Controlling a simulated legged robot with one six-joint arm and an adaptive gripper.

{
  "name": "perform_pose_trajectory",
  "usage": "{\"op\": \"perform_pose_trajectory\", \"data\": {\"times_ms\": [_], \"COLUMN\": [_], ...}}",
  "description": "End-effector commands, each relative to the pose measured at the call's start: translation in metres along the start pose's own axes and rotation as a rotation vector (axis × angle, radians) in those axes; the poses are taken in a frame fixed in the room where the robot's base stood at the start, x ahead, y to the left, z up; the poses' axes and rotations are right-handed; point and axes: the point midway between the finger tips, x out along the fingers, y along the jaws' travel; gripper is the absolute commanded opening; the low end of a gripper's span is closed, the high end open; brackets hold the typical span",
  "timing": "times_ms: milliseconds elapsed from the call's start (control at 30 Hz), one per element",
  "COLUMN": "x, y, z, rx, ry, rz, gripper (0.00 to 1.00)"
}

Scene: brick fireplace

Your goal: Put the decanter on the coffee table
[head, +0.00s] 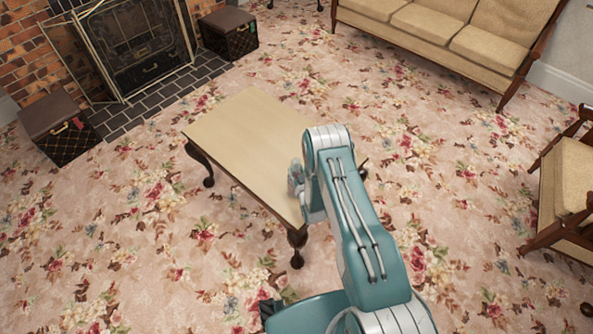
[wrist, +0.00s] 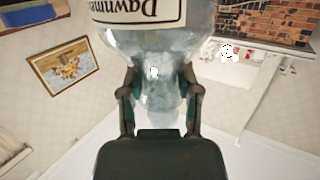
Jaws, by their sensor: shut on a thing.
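The decanter (wrist: 150,42) is clear glass with a white label, and it fills the top of the wrist view. Its lettering appears upside down there. My gripper (wrist: 159,88) is shut on the decanter's narrower part, with one dark finger on each side. In the head view a small glassy piece, seemingly the decanter (head: 296,177), shows at the left of my arm's end, over the table's right part. My arm hides the rest and the gripper. The coffee table (head: 235,135) has a pale, bare top and dark curved legs. I cannot tell whether the decanter touches it.
A brick fireplace with a metal screen (head: 130,55) stands at the upper left, with a dark box (head: 62,128) and another box (head: 228,33) beside it. A beige sofa (head: 440,35) stands at the back and an armchair (head: 565,190) at the right. The floral carpet (head: 130,230) is otherwise open.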

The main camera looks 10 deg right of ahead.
Motion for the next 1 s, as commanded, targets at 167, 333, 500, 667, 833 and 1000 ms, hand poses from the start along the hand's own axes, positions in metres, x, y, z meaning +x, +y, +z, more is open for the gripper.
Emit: {"op": "perform_pose_trajectory", "data": {"times_ms": [167, 333, 500, 667, 833, 1000], "x": [0.001, 0.001, 0.001, 0.001, 0.001, -0.020], "y": [0.000, 0.000, 0.000, 0.000, 0.000, 0.000], "z": [-0.001, 0.001, 0.002, 0.002, 0.000, 0.001], "rx": [-0.001, -0.001, 0.000, 0.000, 0.000, 0.000], "ry": [0.006, 0.006, 0.001, 0.001, 0.001, -0.001], "rz": [0.000, 0.000, 0.000, 0.000, 0.000, 0.000], "gripper": [0.00, 0.00, 0.78, 0.78, 0.78, 0.78]}}
